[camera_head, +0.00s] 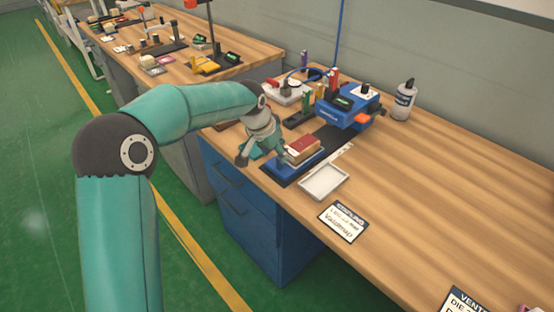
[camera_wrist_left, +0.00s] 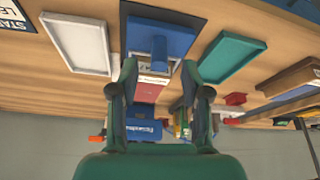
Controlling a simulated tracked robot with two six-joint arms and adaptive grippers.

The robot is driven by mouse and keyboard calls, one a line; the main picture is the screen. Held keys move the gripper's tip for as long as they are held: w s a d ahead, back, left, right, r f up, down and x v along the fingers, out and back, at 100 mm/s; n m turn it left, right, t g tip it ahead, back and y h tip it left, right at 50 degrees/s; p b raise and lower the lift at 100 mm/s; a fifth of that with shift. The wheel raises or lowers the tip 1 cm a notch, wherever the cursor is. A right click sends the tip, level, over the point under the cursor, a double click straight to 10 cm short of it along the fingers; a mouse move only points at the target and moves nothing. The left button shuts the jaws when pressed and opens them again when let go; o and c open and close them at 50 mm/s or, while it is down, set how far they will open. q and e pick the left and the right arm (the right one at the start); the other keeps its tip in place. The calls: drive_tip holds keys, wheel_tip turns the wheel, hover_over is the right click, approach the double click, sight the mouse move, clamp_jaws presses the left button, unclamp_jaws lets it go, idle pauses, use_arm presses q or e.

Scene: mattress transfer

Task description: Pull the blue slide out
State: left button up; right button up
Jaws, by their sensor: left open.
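The blue slide (camera_head: 312,161) lies on a dark track on the wooden bench, with a red-topped block (camera_head: 303,146) on it. In the left wrist view the slide (camera_wrist_left: 176,32) has an upright blue handle (camera_wrist_left: 158,52) at its near end. My left gripper (camera_head: 262,156) is above the bench's front edge at the slide's handle end. Its fingers (camera_wrist_left: 158,72) are open and empty, with the handle lying between them in the wrist view. I cannot tell whether they touch it. The gripper hides part of the handle end in the head view.
A white tray (camera_head: 323,182) lies right of the slide. A teal tray (camera_wrist_left: 232,57) lies on its other side. The blue machine (camera_head: 350,106) stands behind the slide, with a bottle (camera_head: 404,101) beyond. The bench at right is largely clear beyond a sign (camera_head: 342,222).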

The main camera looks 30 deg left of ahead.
use_arm(q)
drive_tip(key=v, duration=0.6)
drive_tip(key=shift+s+r, duration=0.25)
drive_tip(key=shift+r, duration=0.1)
drive_tip(key=shift+f, duration=0.1)
